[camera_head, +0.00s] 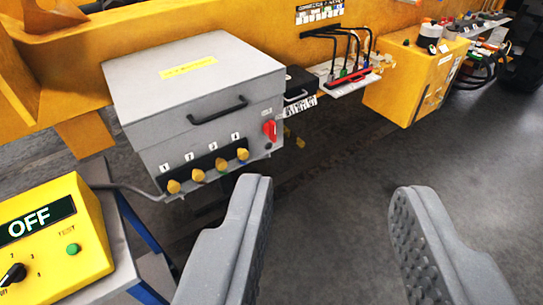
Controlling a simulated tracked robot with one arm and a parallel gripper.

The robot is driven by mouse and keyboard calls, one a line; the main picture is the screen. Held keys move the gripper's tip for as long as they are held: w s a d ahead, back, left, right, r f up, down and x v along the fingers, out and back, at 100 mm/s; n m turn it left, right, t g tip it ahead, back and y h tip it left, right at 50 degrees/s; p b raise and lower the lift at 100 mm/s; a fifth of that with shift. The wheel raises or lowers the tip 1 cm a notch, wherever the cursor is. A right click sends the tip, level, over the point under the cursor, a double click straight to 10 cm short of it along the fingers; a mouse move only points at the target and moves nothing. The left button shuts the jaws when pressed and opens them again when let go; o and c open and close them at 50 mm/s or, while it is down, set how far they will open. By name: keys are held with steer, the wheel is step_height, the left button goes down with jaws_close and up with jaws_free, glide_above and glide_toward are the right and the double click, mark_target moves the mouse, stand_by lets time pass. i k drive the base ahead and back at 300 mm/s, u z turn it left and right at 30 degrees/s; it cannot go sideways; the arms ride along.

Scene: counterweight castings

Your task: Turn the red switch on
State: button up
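The red switch (270,131) is a small red rotary handle on the right part of the front face of a grey metal box (190,95). Its handle looks roughly upright. My gripper (325,195) is open and empty, with its two grey fingers spread wide in the foreground. The left finger's tip is below and slightly left of the switch. The right finger is well to the right of it. Neither finger touches the switch or the box.
Several yellow connectors (208,173) stick out along the box's lower front. A yellow tester (60,240) reading "OFF" stands at lower left on a stand. Black cables (345,50) and a yellow box (412,80) are farther right. Dark floor (340,165) lies open between.

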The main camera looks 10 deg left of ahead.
mark_target(269, 128)
steer(key=u, duration=0.15)
steer(key=i, duration=1)
steer(key=z, duration=0.5)
